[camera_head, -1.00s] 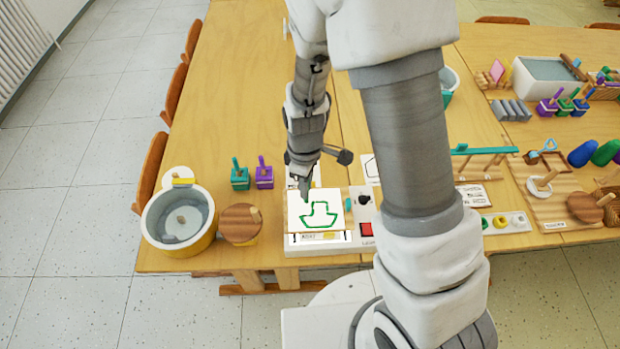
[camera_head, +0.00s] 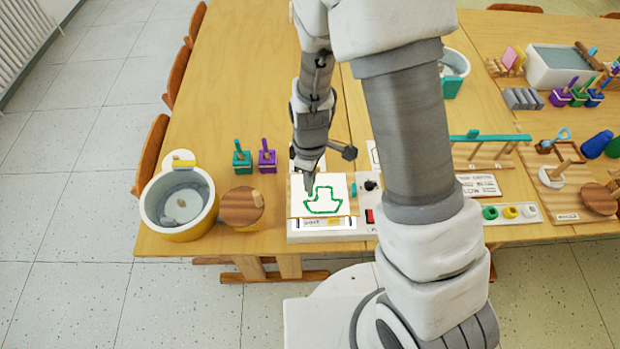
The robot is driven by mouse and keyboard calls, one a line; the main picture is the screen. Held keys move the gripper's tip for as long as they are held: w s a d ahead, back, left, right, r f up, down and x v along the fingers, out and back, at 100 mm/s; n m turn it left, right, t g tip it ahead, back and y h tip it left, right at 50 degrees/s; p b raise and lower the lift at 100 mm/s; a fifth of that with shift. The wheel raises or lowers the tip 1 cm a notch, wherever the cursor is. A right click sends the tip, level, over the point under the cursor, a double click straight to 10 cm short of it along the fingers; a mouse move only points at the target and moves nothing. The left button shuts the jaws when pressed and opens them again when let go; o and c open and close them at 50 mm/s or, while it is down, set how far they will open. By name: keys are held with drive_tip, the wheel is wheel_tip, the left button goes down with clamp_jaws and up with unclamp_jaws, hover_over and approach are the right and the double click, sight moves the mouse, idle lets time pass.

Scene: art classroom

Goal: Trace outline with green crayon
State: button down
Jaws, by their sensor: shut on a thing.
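A white sheet (camera_head: 338,186) lies on a board near the table's front edge in the head view. It bears a thick green boat-shaped outline (camera_head: 323,211) with a flat bottom and a stepped top. My gripper (camera_head: 310,194) points down over the upper left part of the sheet, its tip at or just above the left side of the outline. It is shut, but what it holds is too small to make out, and no green crayon can be told apart at the tip. My gripper hides part of the sheet's upper left.
A grey and yellow tub (camera_head: 178,207), a round wooden lid (camera_head: 241,206), and teal (camera_head: 242,160) and purple (camera_head: 267,160) blocks with handles stand to the left. A red switch (camera_head: 370,216) is right of the sheet. My arm hides the table's middle.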

sight(310, 195)
drive_tip(key=shift+f+b, duration=1.55)
idle(0.9)
drive_tip(key=shift+r, duration=0.1)
drive_tip(key=shift+r+p, duration=1.5)
drive_tip(key=shift+r, duration=0.5)
drive_tip(key=shift+w, duration=0.1)
